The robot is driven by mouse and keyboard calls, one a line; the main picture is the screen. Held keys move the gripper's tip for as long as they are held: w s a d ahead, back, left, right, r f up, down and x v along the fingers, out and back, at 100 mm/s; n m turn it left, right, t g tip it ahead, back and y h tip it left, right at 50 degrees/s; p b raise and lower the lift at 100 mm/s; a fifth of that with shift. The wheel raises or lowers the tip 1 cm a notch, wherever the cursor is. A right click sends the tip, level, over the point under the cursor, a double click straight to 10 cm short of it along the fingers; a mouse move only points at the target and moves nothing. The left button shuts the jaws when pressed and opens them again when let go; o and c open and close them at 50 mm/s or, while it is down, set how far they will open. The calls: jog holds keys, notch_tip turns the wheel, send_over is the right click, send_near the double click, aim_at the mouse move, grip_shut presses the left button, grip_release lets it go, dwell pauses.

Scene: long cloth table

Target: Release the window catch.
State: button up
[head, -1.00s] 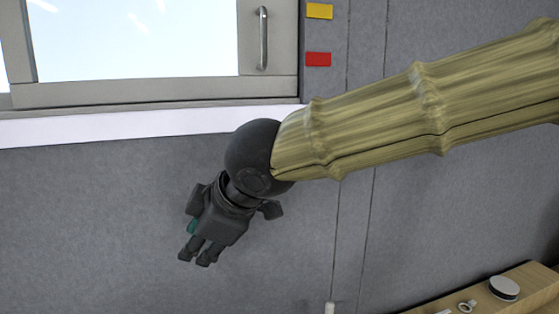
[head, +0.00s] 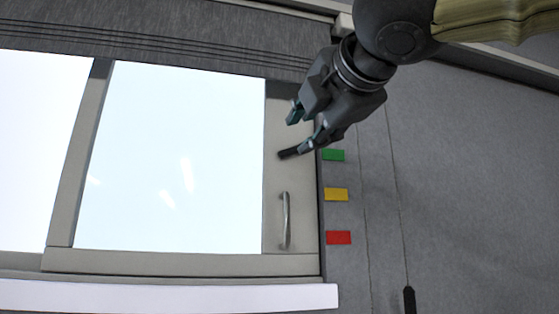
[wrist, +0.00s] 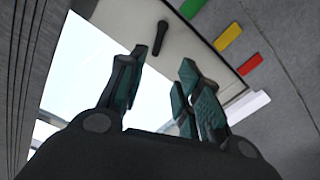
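The window catch is a small black lever (head: 287,154) on the right part of the pale window frame. It also shows in the wrist view (wrist: 160,37), dark and slim, with a rounder end at the top. My gripper (head: 300,131) is just above it in the head view, its lower finger overlapping the lever's right end. In the wrist view my gripper (wrist: 163,60) has its fingers spread with nothing between them. The lever appears just beyond the fingertips, nearer the left one, and looks untouched. Exact depth between fingertips and lever cannot be told.
A metal pull handle (head: 286,221) is on the frame below the catch. Green (head: 333,155), yellow (head: 336,194) and red (head: 338,237) tags are on the grey wall at the right. A white sill (head: 170,297) runs below the window.

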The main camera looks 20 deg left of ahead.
aim_at(290, 151)
jog(key=p+x, duration=0.1)
jog(key=x, duration=0.2)
jog(key=p+x, duration=0.1)
jog(key=x, duration=0.3)
jog(key=p+x, duration=0.1)
jog(key=x, duration=0.2)
jog(key=shift+w+a+r, duration=0.1)
jog(key=shift+w+r, duration=0.2)
jog(key=shift+r, duration=0.05)
grip_shut()
